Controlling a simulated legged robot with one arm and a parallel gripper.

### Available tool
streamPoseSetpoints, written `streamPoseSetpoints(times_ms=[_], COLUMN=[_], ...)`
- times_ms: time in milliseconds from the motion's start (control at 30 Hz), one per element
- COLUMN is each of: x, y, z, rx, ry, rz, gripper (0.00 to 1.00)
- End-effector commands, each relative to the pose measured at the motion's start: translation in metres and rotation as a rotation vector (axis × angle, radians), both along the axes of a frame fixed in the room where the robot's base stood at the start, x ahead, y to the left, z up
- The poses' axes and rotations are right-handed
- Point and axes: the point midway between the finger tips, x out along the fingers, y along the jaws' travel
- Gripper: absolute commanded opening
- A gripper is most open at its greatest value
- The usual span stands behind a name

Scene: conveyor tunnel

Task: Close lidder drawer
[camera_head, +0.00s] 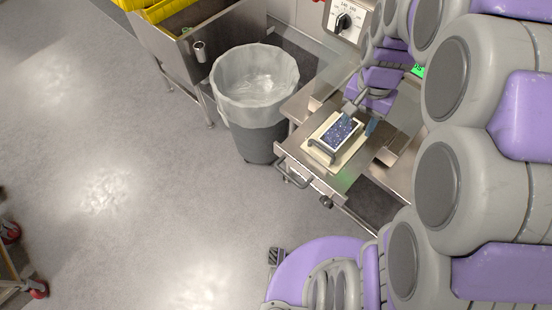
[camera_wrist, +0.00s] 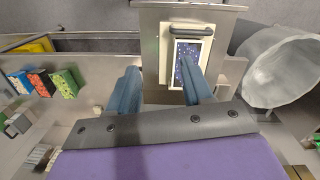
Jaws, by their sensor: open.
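The lidder drawer (camera_head: 345,178) is a metal tray pulled out from the machine in the head view. A bar handle (camera_head: 291,176) is on its front edge. A cream holder with a dark blue speckled pack (camera_head: 341,132) sits on the drawer. In the wrist view the drawer (camera_wrist: 149,22) is ahead of the fingers, with the blue pack (camera_wrist: 181,66) partly behind the right finger. My gripper (camera_head: 362,117) is above the drawer by the holder. Its two blue fingers are apart and empty in the wrist view (camera_wrist: 162,85). Whether they touch the drawer is unclear.
A grey bin with a clear liner (camera_head: 255,85) stands just left of the drawer. A metal sink unit (camera_head: 195,38) with yellow crates is behind it. Coloured boxes (camera_wrist: 43,84) show left in the wrist view. Open floor (camera_head: 110,170) lies to the left.

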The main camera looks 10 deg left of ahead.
Motion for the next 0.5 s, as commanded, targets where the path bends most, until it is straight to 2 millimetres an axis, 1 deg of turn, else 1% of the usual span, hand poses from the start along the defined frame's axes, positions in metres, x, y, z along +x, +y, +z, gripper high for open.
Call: streamPoseSetpoints(times_ms=[33, 100, 200, 500], x=[-0.018, -0.039, -0.062, -0.115], y=[0.000, 0.000, 0.001, 0.000], z=[0.006, 0.012, 0.015, 0.020], rx=[0.001, 0.003, 0.002, -0.006], ry=[0.009, 0.019, 0.037, 0.088], rz=[0.029, 0.071, 0.120, 0.246], gripper=[0.45, 0.39, 0.29, 0.00])
